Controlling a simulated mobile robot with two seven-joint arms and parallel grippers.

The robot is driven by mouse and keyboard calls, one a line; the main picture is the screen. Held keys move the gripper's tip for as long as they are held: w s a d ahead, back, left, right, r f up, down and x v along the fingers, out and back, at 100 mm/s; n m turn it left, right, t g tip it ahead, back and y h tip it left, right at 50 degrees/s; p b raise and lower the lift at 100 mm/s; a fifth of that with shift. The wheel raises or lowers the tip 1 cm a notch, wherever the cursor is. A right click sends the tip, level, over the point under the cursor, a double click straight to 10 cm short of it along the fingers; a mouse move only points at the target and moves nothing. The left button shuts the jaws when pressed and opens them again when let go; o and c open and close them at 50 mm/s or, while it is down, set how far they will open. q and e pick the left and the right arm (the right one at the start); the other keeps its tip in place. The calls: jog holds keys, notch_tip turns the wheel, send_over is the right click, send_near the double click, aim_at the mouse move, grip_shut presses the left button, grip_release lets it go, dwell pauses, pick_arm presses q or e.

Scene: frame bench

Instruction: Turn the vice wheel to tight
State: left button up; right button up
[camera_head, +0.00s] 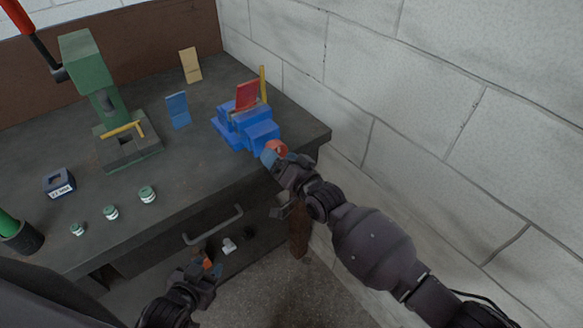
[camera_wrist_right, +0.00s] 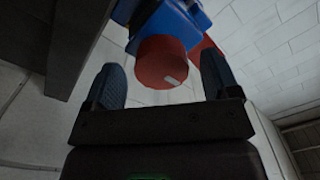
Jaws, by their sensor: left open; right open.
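The blue vice (camera_head: 247,128) stands on the bench near its right front corner. Its red wheel (camera_head: 277,148) faces the front edge and shows a pale mark in the right wrist view (camera_wrist_right: 165,62). My right gripper (camera_head: 272,157) is at the wheel; in the right wrist view its two fingers (camera_wrist_right: 168,88) are open, one on each side of the wheel's lower part. I cannot tell whether they touch it. A red plate (camera_head: 247,95) stands upright in the vice. My left gripper (camera_head: 210,274) is open and empty, low in front of the bench.
A green press (camera_head: 92,75) with a red-tipped lever stands at the back left. A blue card (camera_head: 178,109), a tan card (camera_head: 190,65), a dark blue box (camera_head: 60,182) and small jars (camera_head: 147,194) are on the bench. A drawer handle (camera_head: 213,226) is below. A block wall (camera_head: 440,110) is close at right.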

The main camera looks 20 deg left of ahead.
jog(key=v, duration=1)
jog(key=shift+s+d, duration=0.2)
jog(key=shift+d, duration=0.05)
jog(key=w+d+r+n+t+h, duration=0.2)
jog(key=d+r+n, duration=0.1)
jog(key=d+n, duration=0.15)
jog(key=s+d+f+m+t+h, duration=0.1)
jog(key=s+d+f+h, duration=0.15)
jog(key=d, duration=0.55)
jog(key=s+d+f+m+t+h, duration=0.1)
jog(key=d+f+m+h, duration=0.2)
jog(key=d, duration=0.4)
jog(key=s+d+f+m+g+h, duration=0.1)
jog(key=s+d+f+h, duration=0.2)
jog(key=s+d+f, duration=0.2)
jog(key=s+d+f+m+g+h, duration=0.1)
jog(key=s+d+f+h, duration=0.3)
jog(key=s+d, duration=0.7)
notch_tip(320, 180, down, 3)
jog(key=shift+s+d+r+g, duration=0.2)
jog(key=shift+s+g, duration=0.4)
jog(key=shift+s, duration=0.3)
